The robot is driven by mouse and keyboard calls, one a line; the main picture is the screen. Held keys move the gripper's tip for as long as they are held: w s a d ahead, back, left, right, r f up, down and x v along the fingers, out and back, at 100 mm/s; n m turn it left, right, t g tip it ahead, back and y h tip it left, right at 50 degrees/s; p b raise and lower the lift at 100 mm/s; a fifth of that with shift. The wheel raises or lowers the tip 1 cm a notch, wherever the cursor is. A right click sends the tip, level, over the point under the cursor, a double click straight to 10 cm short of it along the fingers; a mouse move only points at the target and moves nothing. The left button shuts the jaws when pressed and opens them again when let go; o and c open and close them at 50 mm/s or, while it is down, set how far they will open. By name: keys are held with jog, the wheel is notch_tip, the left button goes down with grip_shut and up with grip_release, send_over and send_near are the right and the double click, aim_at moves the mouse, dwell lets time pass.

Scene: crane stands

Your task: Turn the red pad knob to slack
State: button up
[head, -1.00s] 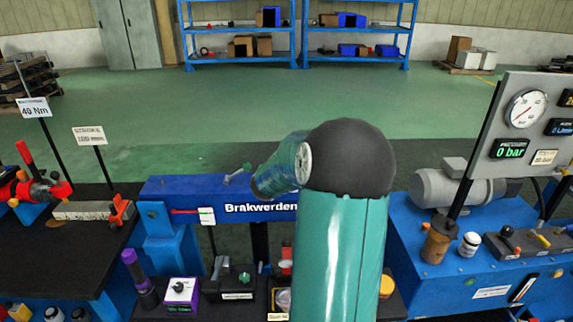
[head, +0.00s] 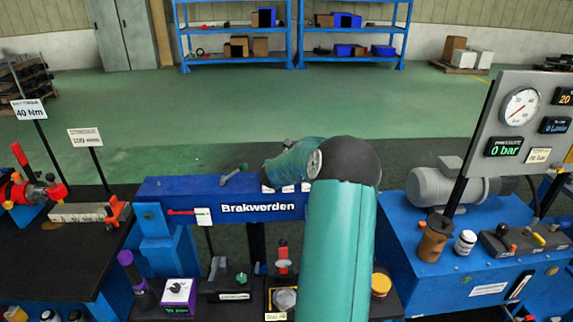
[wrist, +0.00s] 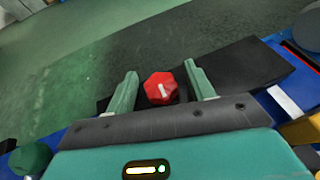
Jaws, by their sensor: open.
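The red knob (wrist: 161,88) is many-sided and has a white mark on its top. In the wrist view it stands between the two green fingers of my gripper (wrist: 161,71), with a visible gap on each side. The gripper is open. A dark plate (wrist: 243,66) lies behind and to the right of the knob. In the head view I cannot make out the red knob or the gripper's fingers; my arm covers part of the bench there.
A blue beam marked "Brakwerden" (head: 165,189) runs across the middle. A red-handled lever (head: 283,261) and a purple-edged box (head: 179,292) stand in front. At right is a blue bench with a gauge panel (head: 540,103) reading 0 bar. Green floor lies open behind.

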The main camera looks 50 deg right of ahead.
jog(key=c, duration=1)
jog(key=shift+o, duration=0.2)
jog(key=shift+s+n+t, duration=0.1)
jog(key=shift+n+t, duration=0.2)
jog(key=shift+t, duration=0.1)
jog(key=n+t+y, duration=0.1)
jog(key=n, duration=0.1)
jog(key=n+t+y, duration=0.2)
jog(key=shift+s+d+f+t, duration=0.1)
jog(key=shift+s+d+t, duration=0.05)
jog(key=shift+t, duration=0.15)
jog(key=n+t+y, duration=0.1)
jog(key=n+y, duration=0.1)
jog(key=y, duration=0.1)
jog(key=n+t+y, duration=0.2)
jog(key=n, duration=0.1)
jog(key=shift+y, duration=0.4)
jog(key=n+y, duration=0.5)
jog(key=y, duration=0.1)
jog(key=shift+w+n, duration=0.25)
jog(key=shift+n, duration=0.15)
jog(key=shift+n+g+y, duration=0.9)
jog(key=shift+n+y, duration=1)
jog(key=shift+y, duration=0.3)
jog(key=shift+a+f+n+g+y, duration=0.1)
jog(key=shift+a+n+g+y, duration=0.15)
jog(key=shift+n+g+y, duration=0.3)
